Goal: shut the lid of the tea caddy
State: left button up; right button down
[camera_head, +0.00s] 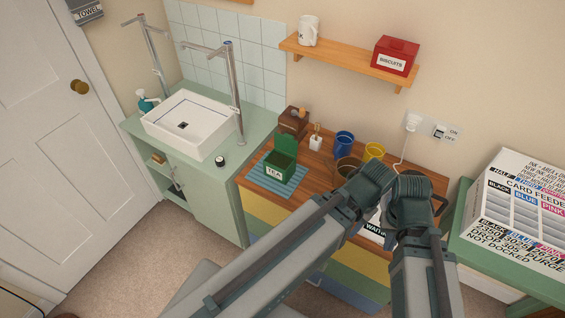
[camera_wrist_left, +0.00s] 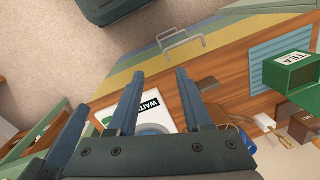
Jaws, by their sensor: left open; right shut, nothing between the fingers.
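The tea caddy (camera_head: 279,168) is a green box with a white TEA label. It sits on a blue striped mat (camera_head: 263,182) on the wooden counter. Its green lid (camera_head: 287,144) stands up, open, at the back of the box. The caddy also shows at the right of the left wrist view (camera_wrist_left: 283,75). My left gripper (camera_wrist_left: 158,82) is open and empty, to one side of the caddy and apart from it. My right gripper (camera_head: 411,188) is shut and empty, well to the right of the caddy. My arms hide part of the counter.
A brown box (camera_head: 293,121) stands behind the caddy, with a white brush holder (camera_head: 316,142), a blue mug (camera_head: 344,144) and a yellow mug (camera_head: 374,152) to its right. A white thing marked WAIT (camera_wrist_left: 150,115) lies below my left gripper. A sink (camera_head: 188,123) is left.

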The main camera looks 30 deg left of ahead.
pick_arm(q)
jog(key=shift+c, duration=0.7)
jog(key=shift+n+h, duration=0.3)
jog(key=shift+n, duration=0.1)
jog(key=w+a, duration=0.1)
jog(key=w, duration=0.1)
jog(key=w+a+r+p, duration=0.1)
jog(key=w, duration=0.2)
jog(key=w+a+r+p, duration=0.1)
jog(key=w, duration=0.2)
jog(key=shift+w+a, duration=0.1)
jog(key=shift+a, duration=0.1)
grip_shut()
jog(key=w+a+r+n+t+p, duration=0.1)
jog(key=w+a+r+t+p, duration=0.1)
jog(key=w+a, duration=0.8)
jog(key=w+a+r+n+t+p, duration=0.1)
jog(key=w+a+r+p, duration=0.2)
jog(key=w+a, duration=0.7)
jog(key=a+r, duration=0.1)
jog(key=a, duration=0.7)
jog(key=shift+w+a+n+t+h, duration=0.25)
jog(key=shift+w+n+t+h, duration=0.05)
jog(key=shift+t+h, duration=0.1)
